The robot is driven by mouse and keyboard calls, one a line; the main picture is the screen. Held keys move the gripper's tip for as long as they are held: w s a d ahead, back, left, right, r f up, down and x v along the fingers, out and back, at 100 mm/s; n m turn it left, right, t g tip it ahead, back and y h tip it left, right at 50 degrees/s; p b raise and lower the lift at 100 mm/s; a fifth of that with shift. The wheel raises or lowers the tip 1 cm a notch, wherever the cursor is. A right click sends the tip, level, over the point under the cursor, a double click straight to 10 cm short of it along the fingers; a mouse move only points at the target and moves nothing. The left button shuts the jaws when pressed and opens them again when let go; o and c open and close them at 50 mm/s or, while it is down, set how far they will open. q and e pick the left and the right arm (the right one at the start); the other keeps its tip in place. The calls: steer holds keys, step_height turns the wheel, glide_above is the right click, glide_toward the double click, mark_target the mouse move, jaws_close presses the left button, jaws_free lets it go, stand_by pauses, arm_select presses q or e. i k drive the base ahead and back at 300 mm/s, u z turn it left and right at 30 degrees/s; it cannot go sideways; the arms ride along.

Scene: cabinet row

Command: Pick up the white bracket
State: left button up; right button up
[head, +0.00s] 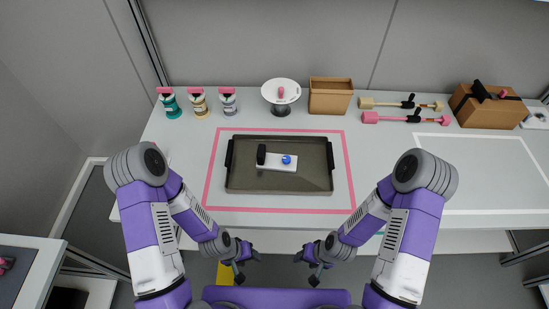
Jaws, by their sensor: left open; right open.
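The white bracket (274,164) lies flat in the dark tray (245,178), a little above its middle. My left gripper (248,268) is open and empty, below the table's front edge and left of centre. My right gripper (304,271) is open and empty, also below the front edge, to the right of the left one. Both grippers are well apart from the bracket.
A pink outline (277,210) surrounds the tray on the white table. Behind it stand several pink-topped bottles (199,106), a white round stand (281,107), an open cardboard box (330,101), mallet-like tools (392,118) and a closed brown box (490,113). A white-outlined area at right is clear.

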mark_target(266, 160)
steer(key=z, duration=3.1)
steer(key=k, duration=0.95)
steer(key=u, duration=1.7)
steer(key=i, duration=0.2)
steer(key=z, duration=0.25)
